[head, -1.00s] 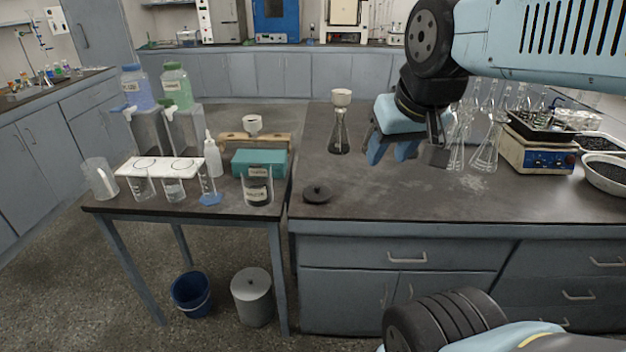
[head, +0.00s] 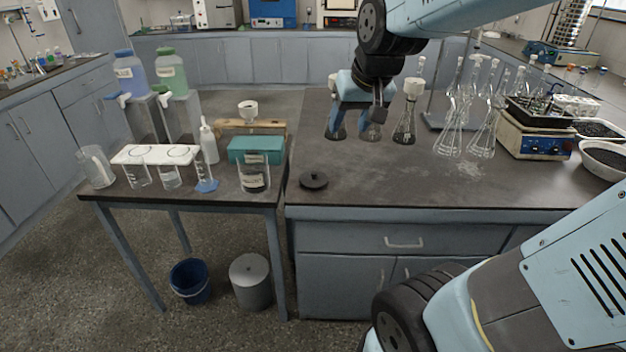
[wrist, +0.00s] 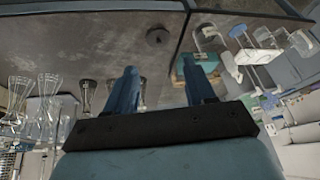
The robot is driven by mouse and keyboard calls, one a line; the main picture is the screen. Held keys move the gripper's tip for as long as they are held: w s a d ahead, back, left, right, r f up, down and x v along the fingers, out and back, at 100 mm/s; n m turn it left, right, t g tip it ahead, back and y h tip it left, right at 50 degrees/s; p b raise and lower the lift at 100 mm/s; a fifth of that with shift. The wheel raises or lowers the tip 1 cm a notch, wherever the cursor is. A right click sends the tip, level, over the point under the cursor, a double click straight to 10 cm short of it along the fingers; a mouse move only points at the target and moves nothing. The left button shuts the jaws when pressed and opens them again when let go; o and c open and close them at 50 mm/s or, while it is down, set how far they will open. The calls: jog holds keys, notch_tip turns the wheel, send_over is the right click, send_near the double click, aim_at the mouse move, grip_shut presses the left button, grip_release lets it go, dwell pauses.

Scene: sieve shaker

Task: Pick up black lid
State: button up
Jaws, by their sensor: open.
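The black lid (head: 313,180) is a small dark disc with a knob. It lies flat on the dark bench top near the front left corner in the head view. In the wrist view the lid (wrist: 158,37) shows beyond the fingers, between their lines. My gripper (head: 357,126) is open and empty, above the bench behind and to the right of the lid. Its two blue fingers (wrist: 162,84) show apart in the wrist view. It is clear of the lid.
A flask with a white funnel (head: 405,122) and several glass flasks (head: 452,125) stand right of my gripper. A hotplate (head: 533,137) is farther right. A side table (head: 140,196) at left holds a teal box (head: 257,149) and a beaker (head: 254,174). The bench around the lid is clear.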

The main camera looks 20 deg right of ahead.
jog(key=w+f, duration=0.8)
jog(key=w, duration=0.3)
jog(key=m+h, duration=0.1)
send_near(314, 173)
jog(key=f, duration=0.1)
jog(key=w+f, duration=0.1)
jog(key=f, duration=0.1)
jog(key=shift+w+a+f+g, duration=0.1)
jog(key=shift+w+a+g, duration=0.2)
jog(key=shift+w, duration=0.1)
jog(key=shift+d+x, duration=0.15)
jog(key=shift+x, duration=1.15)
jog(key=shift+d+x, duration=0.2)
jog(key=shift+x, duration=1.1)
jog(key=shift+w, duration=0.15)
grip_shut()
